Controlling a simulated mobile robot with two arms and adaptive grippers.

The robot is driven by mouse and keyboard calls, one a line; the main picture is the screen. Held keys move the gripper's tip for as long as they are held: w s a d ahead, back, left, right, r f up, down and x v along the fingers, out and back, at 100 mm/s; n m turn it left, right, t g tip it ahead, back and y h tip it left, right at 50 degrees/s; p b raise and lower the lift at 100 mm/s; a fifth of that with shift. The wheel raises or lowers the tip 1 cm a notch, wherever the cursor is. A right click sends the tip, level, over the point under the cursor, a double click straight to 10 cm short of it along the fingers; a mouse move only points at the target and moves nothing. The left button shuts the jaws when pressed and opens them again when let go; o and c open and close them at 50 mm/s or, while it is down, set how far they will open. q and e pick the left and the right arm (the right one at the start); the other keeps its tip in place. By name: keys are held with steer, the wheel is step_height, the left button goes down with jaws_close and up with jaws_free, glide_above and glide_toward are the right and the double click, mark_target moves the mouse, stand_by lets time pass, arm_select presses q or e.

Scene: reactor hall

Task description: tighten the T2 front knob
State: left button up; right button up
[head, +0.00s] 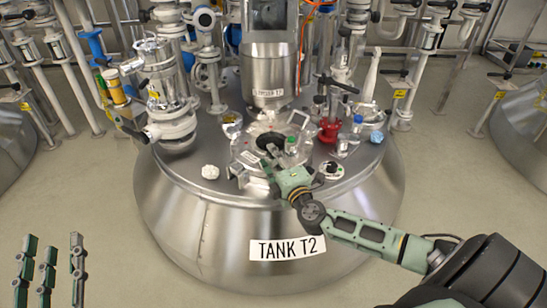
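Tank T2 (222,240) is a wide steel vessel with a "TANK T2" label on its front. On its top is a round hatch (245,158) with a black round centre (270,141). My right gripper (271,160) reaches in from the right, over the front part of the hatch. Its fingers and green body cover that part, so I cannot make out the front knob or whether the fingers touch it. The finger gap is too small to judge. My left gripper (60,268) is at the lower left, fingers apart, empty, over the floor away from the tank.
A white knob-like piece (210,171) sits on the tank top left of the hatch. A red fitting (329,131) and a small round fitting (331,169) are at the right. A steel cylinder (268,72) hangs above the hatch. Pipes stand behind and left.

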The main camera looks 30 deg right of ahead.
steer(key=s+a, duration=0.2)
steer(key=s, duration=0.9)
steer(key=shift+s, duration=0.4)
